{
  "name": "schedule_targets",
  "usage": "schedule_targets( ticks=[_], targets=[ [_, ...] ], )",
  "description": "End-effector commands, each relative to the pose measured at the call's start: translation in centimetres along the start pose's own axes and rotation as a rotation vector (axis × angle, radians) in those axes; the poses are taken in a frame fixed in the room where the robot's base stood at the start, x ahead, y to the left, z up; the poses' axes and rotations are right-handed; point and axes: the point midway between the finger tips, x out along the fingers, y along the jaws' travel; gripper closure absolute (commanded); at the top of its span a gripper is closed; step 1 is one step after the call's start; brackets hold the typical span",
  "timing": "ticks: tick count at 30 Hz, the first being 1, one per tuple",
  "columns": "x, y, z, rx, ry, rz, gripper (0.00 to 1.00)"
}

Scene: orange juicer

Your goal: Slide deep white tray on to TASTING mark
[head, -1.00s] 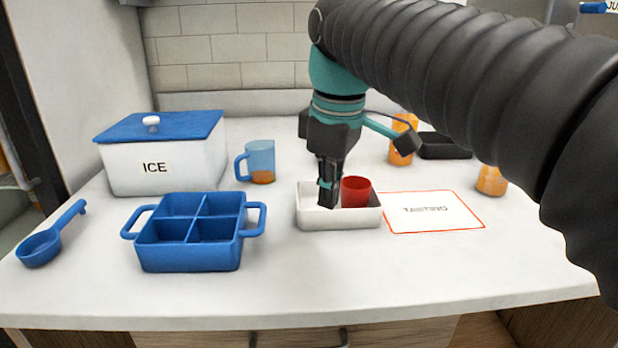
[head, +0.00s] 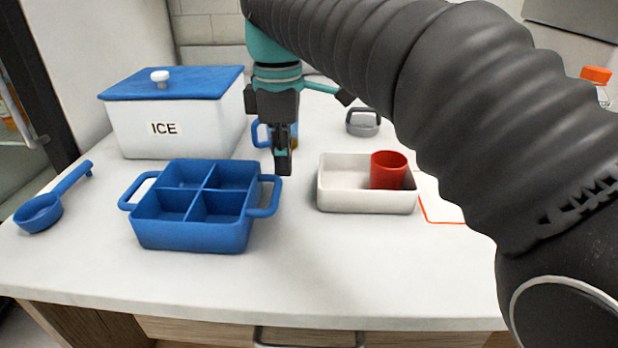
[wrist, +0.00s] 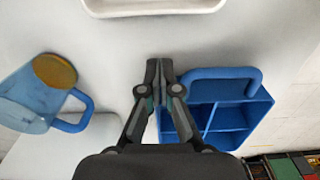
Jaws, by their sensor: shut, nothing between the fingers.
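The deep white tray (head: 366,200) stands on the counter right of centre in the head view, with a red cup (head: 388,170) inside its right part. Its near wall also shows at the top of the wrist view (wrist: 150,10). The TASTING mark (head: 440,212) is a red-outlined white card just right of the tray; my arm hides most of it, including the lettering. My gripper (head: 282,168) is shut and empty, pointing down left of the tray and apart from it. In the wrist view its closed fingertips (wrist: 160,66) are between the blue mug and the blue caddy.
A blue four-compartment caddy (head: 195,232) stands left of my gripper, its handle close by. A blue mug (wrist: 40,95) with orange content is behind the gripper. The ICE box (head: 165,130) and blue scoop (head: 40,212) are at left. The counter in front of the tray is clear.

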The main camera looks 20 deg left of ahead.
Motion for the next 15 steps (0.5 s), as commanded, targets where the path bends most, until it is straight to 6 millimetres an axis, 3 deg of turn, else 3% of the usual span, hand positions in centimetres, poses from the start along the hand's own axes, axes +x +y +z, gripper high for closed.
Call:
schedule_targets(
  ticks=[4, 9, 15],
  targets=[
    [2.9, -0.1, 0.0, -0.001, -0.001, -0.001, 1.00],
    [2.7, 0.0, 2.4, 0.002, 0.001, 0.002, 1.00],
    [2.7, 0.0, 3.8, 0.000, 0.001, 0.002, 1.00]
  ],
)
